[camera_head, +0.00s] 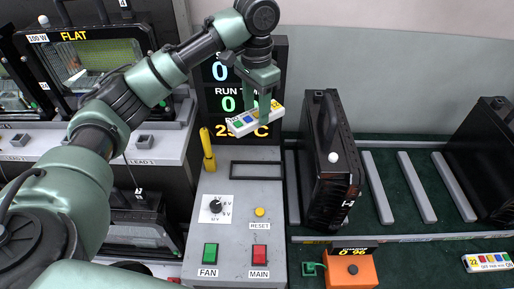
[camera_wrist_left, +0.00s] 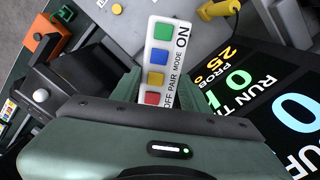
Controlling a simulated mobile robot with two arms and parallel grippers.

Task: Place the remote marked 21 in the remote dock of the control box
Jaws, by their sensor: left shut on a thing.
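My left gripper (camera_head: 262,108) is shut on a white remote (camera_head: 240,124) with coloured buttons. It holds the remote in the air in front of the dark display, above the back of the grey control box (camera_head: 230,230). In the left wrist view, the remote (camera_wrist_left: 160,62) shows green, blue, yellow and red buttons between the fingers. A dark rectangular outline (camera_head: 256,163), which looks like the remote dock, lies empty on the box top, below and slightly in front of the remote. My right gripper is not in view.
A yellow probe (camera_head: 208,150) stands left of the outline. A dial (camera_head: 215,208), reset button (camera_head: 259,212), FAN switch (camera_head: 210,253) and MAIN switch (camera_head: 259,254) are nearer. A black housing (camera_head: 328,160) stands close right. Another remote (camera_head: 488,262) lies far right.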

